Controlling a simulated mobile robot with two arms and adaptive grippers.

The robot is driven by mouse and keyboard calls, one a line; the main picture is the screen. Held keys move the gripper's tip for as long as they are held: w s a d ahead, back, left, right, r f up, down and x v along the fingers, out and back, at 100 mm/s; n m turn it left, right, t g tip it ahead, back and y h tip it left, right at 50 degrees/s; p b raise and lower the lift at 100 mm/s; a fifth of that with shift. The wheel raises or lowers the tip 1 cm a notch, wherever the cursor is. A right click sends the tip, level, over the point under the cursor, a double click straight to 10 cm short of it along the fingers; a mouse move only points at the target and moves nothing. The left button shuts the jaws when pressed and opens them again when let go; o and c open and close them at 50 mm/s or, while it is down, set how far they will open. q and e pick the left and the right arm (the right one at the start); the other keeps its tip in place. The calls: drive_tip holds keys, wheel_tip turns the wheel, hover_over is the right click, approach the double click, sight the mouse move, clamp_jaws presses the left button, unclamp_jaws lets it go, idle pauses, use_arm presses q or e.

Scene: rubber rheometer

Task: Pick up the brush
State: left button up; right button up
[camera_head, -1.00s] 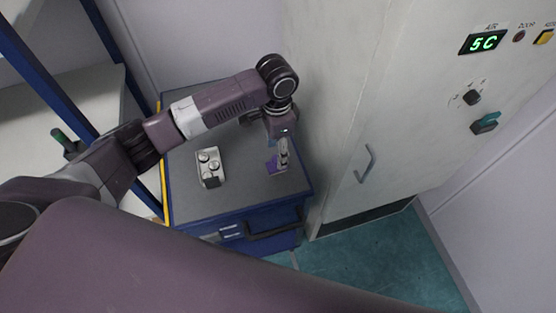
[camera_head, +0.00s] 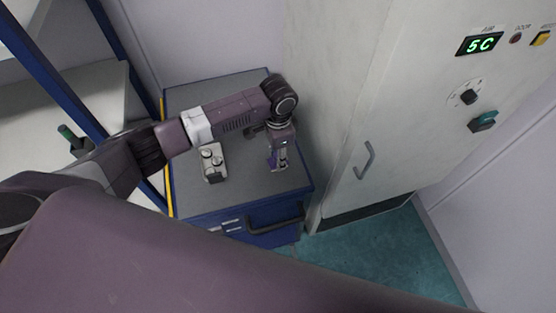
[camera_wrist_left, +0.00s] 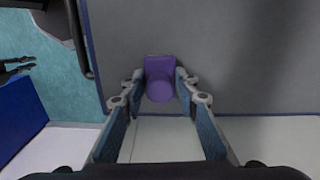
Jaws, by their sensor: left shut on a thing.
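The brush shows as a purple block with a round end in the left wrist view (camera_wrist_left: 160,80). It is between the fingertips of my left gripper (camera_wrist_left: 161,88), which is shut on it. In the head view my left gripper (camera_head: 278,158) points down at the right part of the grey cabinet top (camera_head: 235,183), with a bit of purple at its fingers. I cannot tell whether the brush touches the top. A dark two-pronged shape at the left edge of the wrist view may be my right gripper (camera_wrist_left: 18,68); its state is unclear.
A small metal device with round knobs (camera_head: 213,163) stands on the cabinet top, left of my left gripper. A tall pale cabinet (camera_head: 350,110) with a handle and a "5C" display rises close on the right. A blue-framed shelf (camera_head: 45,75) stands at the left.

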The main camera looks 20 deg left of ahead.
use_arm(q)
drive_tip(key=shift+c, duration=1.3)
drive_tip(key=shift+r, duration=0.55)
wheel_tip(320, 180, up, 19)
drive_tip(key=b, duration=0.2)
drive_tip(key=shift+b, duration=0.35)
